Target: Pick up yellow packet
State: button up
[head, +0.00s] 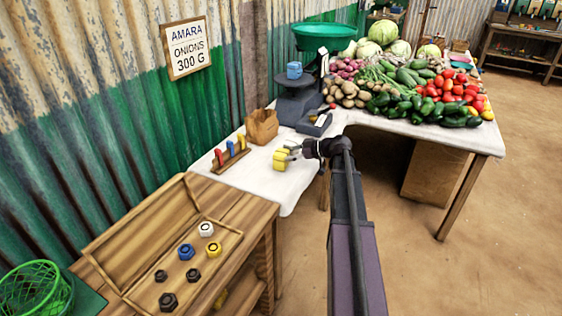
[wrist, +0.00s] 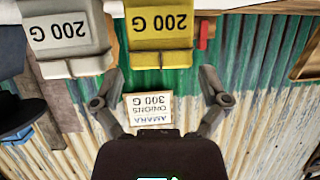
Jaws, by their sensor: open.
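The yellow packet (head: 280,160), marked 200 G, stands on the white-clothed stall top in the head view. In the wrist view, which is upside down, the yellow packet (wrist: 160,32) fills the top middle. My gripper (head: 297,151) is beside it on its right in the head view. In the wrist view my gripper (wrist: 161,75) is open, its two fingers apart and roughly centred on the packet. The packet's near edge is about level with the fingertips; I cannot tell whether they touch. Nothing is held.
A pale packet (wrist: 64,38), also marked 200 G, stands close beside the yellow one. A brown paper bag (head: 262,127), a peg rack (head: 231,155) and a scale (head: 298,100) are near. Vegetables (head: 420,92) cover the far tabletop. A wooden tray (head: 140,240) holds hex weights.

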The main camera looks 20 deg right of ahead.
aim_at(288, 154)
jog(key=shift+b+x, duration=0.8)
jog(key=shift+x, duration=1.4)
jog(key=c, duration=1)
